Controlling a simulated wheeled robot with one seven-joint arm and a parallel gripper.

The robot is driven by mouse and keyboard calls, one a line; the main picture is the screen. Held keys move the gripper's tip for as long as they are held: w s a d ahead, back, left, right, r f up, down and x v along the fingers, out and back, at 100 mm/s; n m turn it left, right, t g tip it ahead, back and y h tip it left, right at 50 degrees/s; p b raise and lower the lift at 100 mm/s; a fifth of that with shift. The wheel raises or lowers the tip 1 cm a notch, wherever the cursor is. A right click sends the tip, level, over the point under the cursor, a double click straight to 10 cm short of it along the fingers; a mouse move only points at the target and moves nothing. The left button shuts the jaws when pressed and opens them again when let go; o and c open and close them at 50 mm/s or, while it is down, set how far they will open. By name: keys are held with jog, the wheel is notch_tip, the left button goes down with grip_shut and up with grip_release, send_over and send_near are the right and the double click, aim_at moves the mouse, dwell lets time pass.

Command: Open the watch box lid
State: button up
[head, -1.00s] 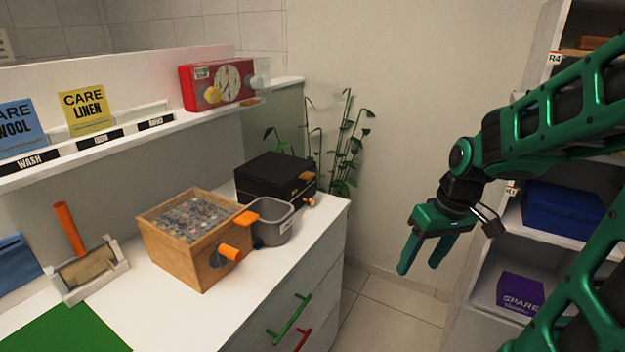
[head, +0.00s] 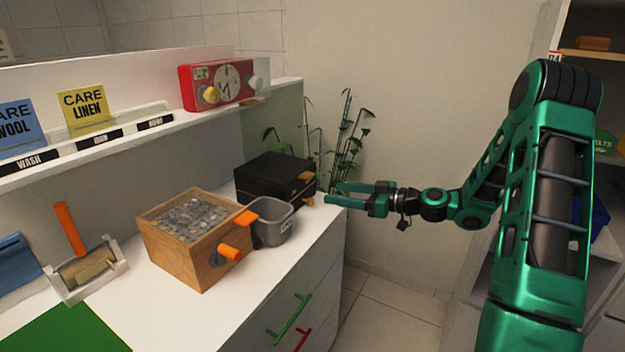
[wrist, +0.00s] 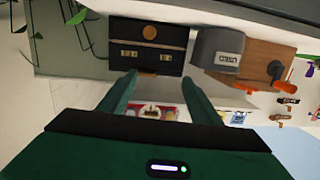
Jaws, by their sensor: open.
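The watch box is most likely the black box (head: 270,178) at the back right end of the white counter; its lid looks shut. It has an orange-brown tab at its front edge. In the wrist view the black box (wrist: 148,45) shows gold fittings and a round gold-brown piece. My gripper (head: 332,194) is open and empty, just to the right of the box, with its fingers pointing left at it. In the wrist view the two green fingers (wrist: 158,85) are spread, with the box beyond their tips. I cannot tell whether a fingertip touches it.
A grey bin (head: 270,224) and a wooden box of small pieces (head: 190,218) with an orange handle stand in front of the black box. A plant (head: 347,150) is behind. Floor right of the counter is clear.

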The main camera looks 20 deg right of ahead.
aim_at(312, 176)
jog(key=w+a, duration=0.1)
jog(key=w, duration=0.2)
jog(key=w+a+r+t, duration=0.1)
jog(key=w+a, duration=0.1)
jog(key=w, duration=0.1)
jog(key=w+a+t, duration=0.1)
jog(key=w+a, duration=0.1)
jog(key=w, duration=0.1)
jog(key=shift+w+a+r, duration=0.2)
jog(key=shift+c, duration=0.6)
